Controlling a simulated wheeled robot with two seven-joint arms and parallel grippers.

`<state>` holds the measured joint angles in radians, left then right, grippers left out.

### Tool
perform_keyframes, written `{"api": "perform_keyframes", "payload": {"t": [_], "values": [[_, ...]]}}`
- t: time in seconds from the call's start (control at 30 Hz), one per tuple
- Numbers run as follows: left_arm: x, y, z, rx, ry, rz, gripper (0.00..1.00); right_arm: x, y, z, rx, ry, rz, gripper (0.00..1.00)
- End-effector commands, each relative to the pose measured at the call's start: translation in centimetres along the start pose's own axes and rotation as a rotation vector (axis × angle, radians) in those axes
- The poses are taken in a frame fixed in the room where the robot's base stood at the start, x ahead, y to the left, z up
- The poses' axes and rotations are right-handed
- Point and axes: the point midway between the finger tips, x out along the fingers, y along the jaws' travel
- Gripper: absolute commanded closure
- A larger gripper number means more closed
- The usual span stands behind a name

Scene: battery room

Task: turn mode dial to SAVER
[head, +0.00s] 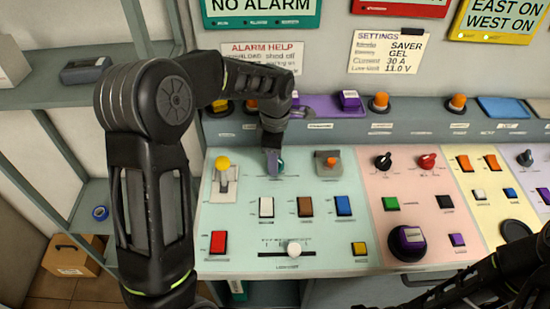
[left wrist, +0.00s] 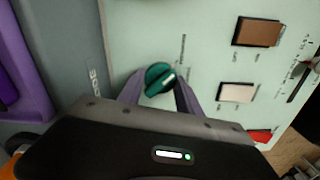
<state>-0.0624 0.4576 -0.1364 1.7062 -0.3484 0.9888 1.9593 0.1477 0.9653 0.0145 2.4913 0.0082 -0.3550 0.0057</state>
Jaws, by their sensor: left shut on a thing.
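In the left wrist view the pointer line slants. The labels around the dial are too small to read, so I cannot tell which setting it points at. A settings note (head: 387,53) on the wall reads SAVER, GEL, 30 A, 11.0 V.
Left of the dial is a yellow-knobbed lever (head: 223,164); right is an orange-tipped toggle (head: 331,162). White (head: 266,207), brown (head: 305,206) and blue (head: 343,205) rockers sit below. My right arm crosses the lower right.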

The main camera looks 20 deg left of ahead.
Motion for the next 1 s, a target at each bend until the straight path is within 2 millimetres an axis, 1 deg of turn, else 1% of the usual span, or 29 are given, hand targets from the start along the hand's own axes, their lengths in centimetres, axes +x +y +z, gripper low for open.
{"api": "perform_keyframes", "payload": {"t": [0.03,0.2,0.3,0.67,0.87,1.0], "values": [[-0.02,0.01,0.00,0.000,0.000,0.000,0.79,-0.01,0.00,0.00,0.000,0.000,0.000,0.64],[-0.02,0.01,0.00,0.000,0.000,0.000,0.93,-0.01,0.00,-0.01,0.000,0.000,0.000,0.64],[-0.03,0.01,0.00,0.000,0.000,0.000,0.99,-0.01,0.00,-0.01,0.000,0.000,0.000,0.64],[0.01,0.03,0.01,0.043,0.000,0.001,0.99,0.17,0.05,-0.03,0.000,0.001,0.000,0.64],[0.05,0.07,0.01,0.136,0.000,0.002,0.99,0.49,0.14,-0.08,-0.001,0.002,-0.002,0.64],[0.09,0.08,0.02,0.235,0.000,0.002,0.99,0.78,0.22,-0.12,-0.002,0.003,-0.003,0.64]]}}
